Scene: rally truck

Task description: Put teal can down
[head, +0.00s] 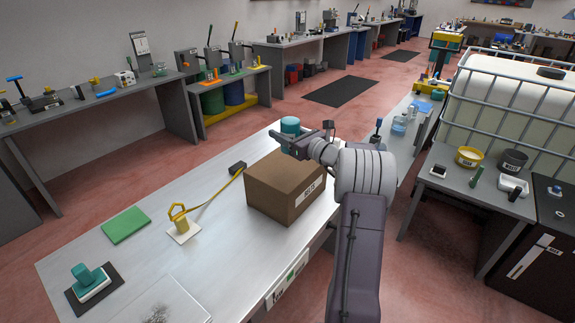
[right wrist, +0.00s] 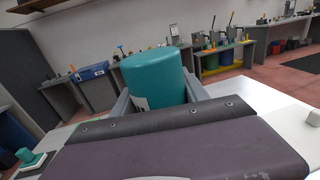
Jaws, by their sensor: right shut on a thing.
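The teal can (head: 290,125) is held in my right gripper (head: 300,142), above the far end of the grey metal table (head: 150,190), just behind the cardboard box. In the right wrist view the teal can (right wrist: 155,78) stands upright between the two fingers of my right gripper (right wrist: 158,95), which are shut on it. My left gripper is in neither view.
A brown cardboard box (head: 275,190) stands on the table beside my right arm. A yellow strap tool (head: 181,221), a green pad (head: 125,225) and a teal-handled block (head: 90,282) on a dark mat lie further left. Bare tabletop shows between them.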

